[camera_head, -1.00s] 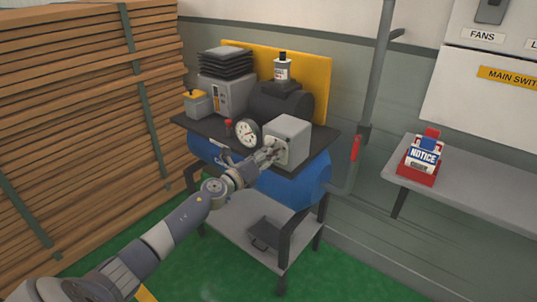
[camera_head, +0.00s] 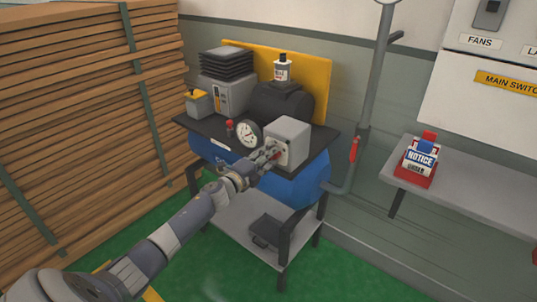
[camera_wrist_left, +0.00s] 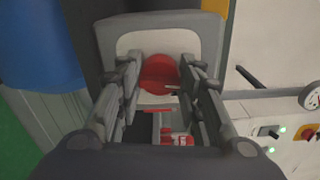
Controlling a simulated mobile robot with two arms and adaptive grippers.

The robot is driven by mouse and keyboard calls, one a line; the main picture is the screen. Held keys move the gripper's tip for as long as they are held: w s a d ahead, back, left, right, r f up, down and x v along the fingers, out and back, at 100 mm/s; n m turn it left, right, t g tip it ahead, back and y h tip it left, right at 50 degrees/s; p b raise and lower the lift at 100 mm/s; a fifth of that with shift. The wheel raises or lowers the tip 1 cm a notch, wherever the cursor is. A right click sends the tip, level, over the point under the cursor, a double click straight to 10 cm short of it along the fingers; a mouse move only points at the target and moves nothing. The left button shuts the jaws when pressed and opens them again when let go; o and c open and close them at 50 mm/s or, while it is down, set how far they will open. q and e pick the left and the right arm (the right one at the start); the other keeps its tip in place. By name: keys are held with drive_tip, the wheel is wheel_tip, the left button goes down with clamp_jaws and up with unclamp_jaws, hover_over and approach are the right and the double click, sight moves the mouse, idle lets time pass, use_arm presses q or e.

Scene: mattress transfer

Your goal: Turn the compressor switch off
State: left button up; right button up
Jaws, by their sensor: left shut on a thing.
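The compressor is a blue tank (camera_head: 302,182) under a dark top on a stand. A grey switch box (camera_head: 291,130) sits at the front right of its top. My left gripper (camera_head: 273,153) is at the front face of this box. In the left wrist view, a round red switch knob (camera_wrist_left: 158,72) on the box's pale plate lies between the two fingers. The fingers are shut on the knob, one on each side. The knob is largely hidden by my gripper in the head view. My right gripper is not in view.
A round gauge (camera_head: 248,133) stands just left of the switch box. A pipe with a red lever (camera_head: 354,149) runs up at the right. A grey shelf (camera_head: 470,185) holds a red notice holder (camera_head: 420,168). Stacked planks (camera_head: 80,120) fill the left side.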

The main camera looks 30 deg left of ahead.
use_arm(q)
drive_tip(key=shift+n, duration=0.7)
drive_tip(key=o, duration=1.1)
drive_tip(key=shift+c, duration=0.2)
drive_tip(key=s+a, duration=0.1)
drive_tip(key=s, duration=1.1)
drive_tip(key=shift+f, duration=0.1)
